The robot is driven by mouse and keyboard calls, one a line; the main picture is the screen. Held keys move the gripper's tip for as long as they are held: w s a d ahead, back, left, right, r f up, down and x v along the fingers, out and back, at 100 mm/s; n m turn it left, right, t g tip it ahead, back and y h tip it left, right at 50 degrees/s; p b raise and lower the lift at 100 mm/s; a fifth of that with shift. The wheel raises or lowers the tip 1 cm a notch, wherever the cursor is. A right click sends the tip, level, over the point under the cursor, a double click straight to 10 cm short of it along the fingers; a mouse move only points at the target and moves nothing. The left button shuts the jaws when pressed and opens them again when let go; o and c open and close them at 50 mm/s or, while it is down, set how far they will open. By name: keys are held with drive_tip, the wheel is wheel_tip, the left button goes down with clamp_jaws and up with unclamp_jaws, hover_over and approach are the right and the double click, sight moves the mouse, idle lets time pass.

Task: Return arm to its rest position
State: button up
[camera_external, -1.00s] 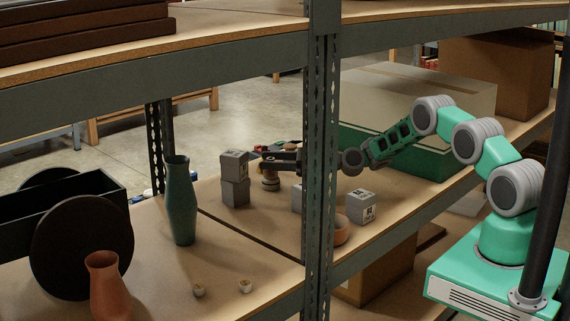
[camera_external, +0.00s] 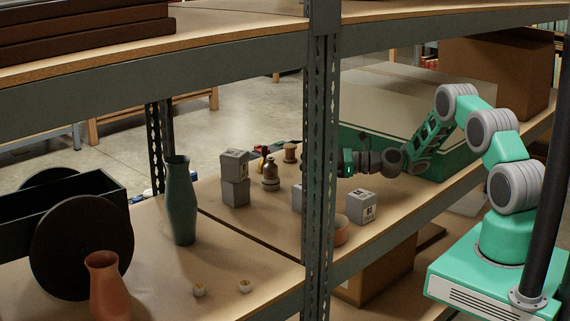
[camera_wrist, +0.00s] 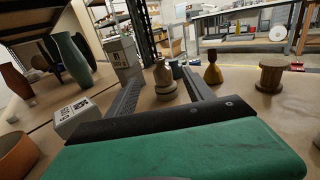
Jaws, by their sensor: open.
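My arm is bent over the shelf at the right in the external view. My gripper (camera_wrist: 162,74) is open in the wrist view, with its two dark fingers apart and nothing held between them. In the external view the fingers are hidden behind the shelf post. A small brown bottle (camera_external: 271,178) stands upright on the shelf beyond the fingertips; it also shows in the wrist view (camera_wrist: 164,82), seen between the fingers and apart from them.
The shelf post (camera_external: 320,150) stands in front of my gripper. A green-and-cream box (camera_external: 430,100) is behind my arm.

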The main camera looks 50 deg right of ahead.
drive_tip(key=s+a+r+n+g+h+p, duration=0.3)
drive_tip(key=s+a+r+n+g+h, duration=0.4)
drive_tip(key=n, duration=0.8)
drive_tip(key=s+d+r+n+g+h+p, duration=0.1)
drive_tip(key=s+r+n+p, duration=0.1)
drive_tip(key=s, duration=0.7)
drive_tip(key=s+d+r+n+g+h+p, duration=0.1)
drive_tip(key=s+d+r+n+h+p, duration=0.1)
drive_tip(key=s+r+n, duration=0.3)
drive_tip(key=s+d+r+n+g+h+p, duration=0.1)
drive_tip(key=s+d+r+n+p, duration=0.1)
drive_tip(key=s, duration=1.2)
drive_tip(key=r+n+p, duration=0.1)
drive_tip(key=r+n, duration=0.1)
drive_tip(key=n, duration=0.1)
drive_tip(key=shift+n+g+p, duration=0.3)
drive_tip(key=shift+d, duration=0.1)
